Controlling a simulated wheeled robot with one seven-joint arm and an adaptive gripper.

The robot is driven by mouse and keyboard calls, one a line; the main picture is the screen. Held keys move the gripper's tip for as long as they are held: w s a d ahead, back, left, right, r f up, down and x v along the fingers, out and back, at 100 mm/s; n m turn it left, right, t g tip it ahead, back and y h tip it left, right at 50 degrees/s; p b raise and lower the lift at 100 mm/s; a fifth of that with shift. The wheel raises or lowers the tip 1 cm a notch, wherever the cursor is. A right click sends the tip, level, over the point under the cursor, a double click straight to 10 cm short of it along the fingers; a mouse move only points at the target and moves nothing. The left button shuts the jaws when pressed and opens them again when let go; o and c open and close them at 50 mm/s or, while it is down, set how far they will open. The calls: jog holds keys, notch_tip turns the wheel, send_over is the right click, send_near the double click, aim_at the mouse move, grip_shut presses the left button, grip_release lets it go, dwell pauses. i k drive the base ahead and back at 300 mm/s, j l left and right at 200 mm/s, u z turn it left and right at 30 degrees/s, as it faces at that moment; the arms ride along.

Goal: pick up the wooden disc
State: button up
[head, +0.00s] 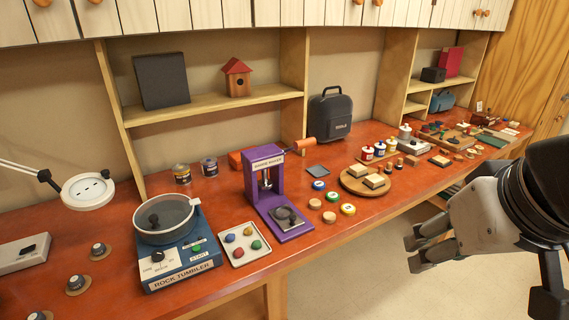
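Several small, plain wooden discs lie on the red-orange counter. One wooden disc (315,204) lies right of the purple button press, and another wooden disc (329,217) lies just in front of it. A further round wooden piece (412,160) lies farther right along the counter. I cannot tell which one the task names. My gripper (412,253) is at the right, out over the floor in front of the counter. Its fingers point left and are apart, with nothing between them. It is well away from the discs.
The purple press (265,185), blue rock tumbler (175,240) and stone tray (244,243) stand left of the discs. A round wooden board (351,188) with blocks is behind right. Shelves rise behind the counter.

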aim_at(329, 218)
jog(key=i+j+u, duration=0.15)
jog(key=i, duration=0.25)
jog(key=i+j+u, duration=0.2)
jog(key=i, duration=0.2)
